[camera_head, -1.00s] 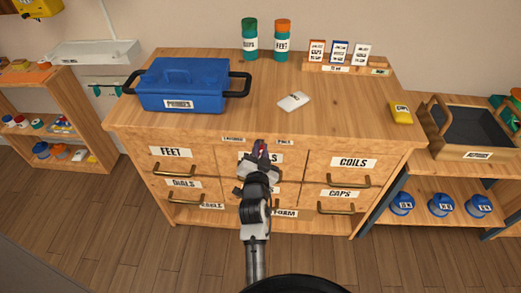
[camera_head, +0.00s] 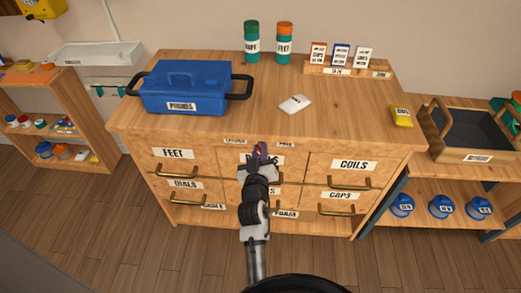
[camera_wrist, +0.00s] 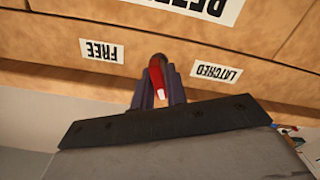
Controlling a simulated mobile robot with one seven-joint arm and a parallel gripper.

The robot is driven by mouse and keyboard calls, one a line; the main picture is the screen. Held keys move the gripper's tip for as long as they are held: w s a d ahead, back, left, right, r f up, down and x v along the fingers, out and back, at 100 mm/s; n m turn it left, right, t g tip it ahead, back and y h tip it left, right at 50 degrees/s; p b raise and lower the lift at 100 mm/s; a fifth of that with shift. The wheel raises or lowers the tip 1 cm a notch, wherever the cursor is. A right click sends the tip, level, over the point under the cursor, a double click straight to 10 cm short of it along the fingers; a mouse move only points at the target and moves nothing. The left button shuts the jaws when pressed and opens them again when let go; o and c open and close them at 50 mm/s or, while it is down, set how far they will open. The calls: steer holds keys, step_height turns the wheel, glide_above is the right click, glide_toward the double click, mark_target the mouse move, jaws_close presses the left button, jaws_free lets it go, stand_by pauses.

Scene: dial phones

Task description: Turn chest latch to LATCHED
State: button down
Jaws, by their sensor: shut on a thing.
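The chest latch is a small red lever with a white tip (camera_wrist: 157,76), at the top front of the wooden chest (camera_head: 330,130). In the wrist view it lies between the FREE label (camera_wrist: 102,51) on the left and the LATCHED label (camera_wrist: 216,73) on the right, touching neither. In the head view the LATCHED label (camera_head: 235,141) is on the left and the FREE label (camera_head: 286,145) on the right. My gripper (camera_wrist: 159,93) is shut on the latch, one dark finger on each side. In the head view my gripper (camera_head: 262,151) hides most of the latch.
Several labelled drawers with protruding handles, such as the COILS drawer (camera_head: 349,181), fill the chest front below. A blue box (camera_head: 183,82), a white card (camera_head: 295,103) and a yellow item (camera_head: 401,116) lie on top. A shelf with a tray (camera_head: 478,157) stands at right.

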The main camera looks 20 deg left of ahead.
steer(key=shift+a+r+n+p, duration=0.1)
steer(key=shift+n+p, duration=0.4)
steer(key=shift+n, duration=1.5)
steer(key=c, duration=1.5)
jaws_free()
steer(key=shift+s+f, duration=0.2)
